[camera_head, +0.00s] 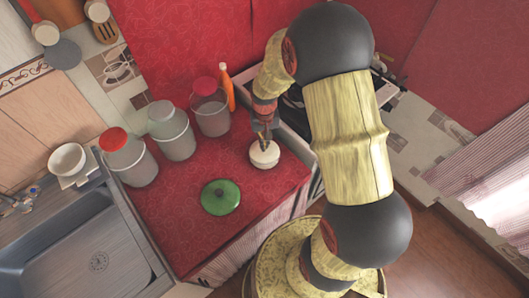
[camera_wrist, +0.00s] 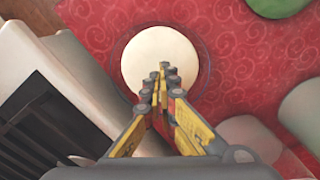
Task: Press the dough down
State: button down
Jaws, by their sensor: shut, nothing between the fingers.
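The dough (camera_head: 264,152) is a pale cream round mass near the right side of the red counter. It looks to sit in a low round container whose dark rim (camera_wrist: 202,92) circles it in the wrist view. I cannot tell whether the tips touch the dough.
A green lid (camera_head: 220,197) lies left of the dough. Several jars stand behind on the red counter (camera_head: 165,205), including one with a red lid (camera_head: 113,140). An orange bottle (camera_head: 227,88) stands at the back. The stove (camera_head: 292,108) borders the right; a sink (camera_head: 85,255) lies left.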

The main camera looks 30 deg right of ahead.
jog(key=shift+f, duration=0.2)
dwell(0.5)
jog(key=shift+f+b, duration=0.45)
jog(key=shift+f, duration=0.3)
jog(key=shift+f+b, duration=0.35)
jog(key=shift+f, duration=0.6)
dwell(4.8)
jog(key=shift+r, duration=0.1)
notch_tip(320, 180, up, 9)
jog(key=p, duration=0.6)
